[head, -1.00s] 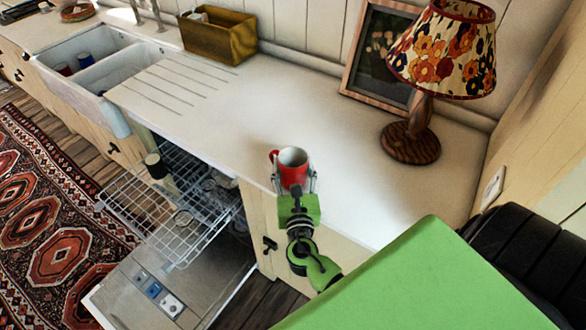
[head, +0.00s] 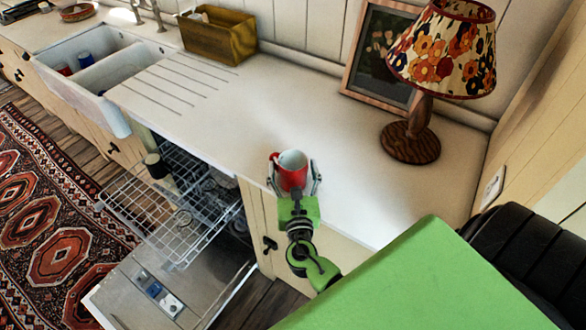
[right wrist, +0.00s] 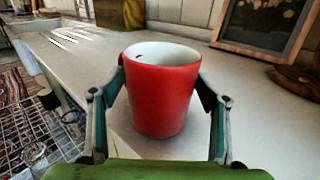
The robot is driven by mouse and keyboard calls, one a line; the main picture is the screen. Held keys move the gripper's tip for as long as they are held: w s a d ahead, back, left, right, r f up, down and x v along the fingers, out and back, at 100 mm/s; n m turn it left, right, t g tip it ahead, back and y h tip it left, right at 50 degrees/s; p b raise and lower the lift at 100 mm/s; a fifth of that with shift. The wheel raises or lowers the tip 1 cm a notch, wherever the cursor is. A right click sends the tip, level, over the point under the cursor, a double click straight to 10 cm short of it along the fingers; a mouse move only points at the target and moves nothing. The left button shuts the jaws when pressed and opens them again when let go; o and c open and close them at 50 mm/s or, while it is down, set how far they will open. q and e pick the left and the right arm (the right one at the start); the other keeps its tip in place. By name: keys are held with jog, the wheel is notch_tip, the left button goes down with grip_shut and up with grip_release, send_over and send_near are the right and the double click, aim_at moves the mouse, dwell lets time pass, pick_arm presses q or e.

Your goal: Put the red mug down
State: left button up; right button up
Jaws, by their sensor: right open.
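The red mug (head: 291,174) stands upright on the white counter near its front edge. Its inside is white and its handle points left in the head view. In the right wrist view the mug (right wrist: 160,95) stands between the fingers of my right gripper (right wrist: 160,105). The right gripper (head: 294,186) is open around the mug, with a finger on each side. My left gripper is not in view.
The white counter (head: 240,130) is clear around the mug. A lamp (head: 411,140) and a picture frame (head: 375,55) stand behind to the right. An open dishwasher with a pulled-out rack (head: 150,210) lies below left. A double sink (head: 85,75) is farther left.

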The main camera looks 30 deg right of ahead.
jog(key=b+v, duration=0.3)
jog(key=v, duration=0.9)
jog(key=shift+b, duration=0.3)
jog(key=shift+r, duration=0.15)
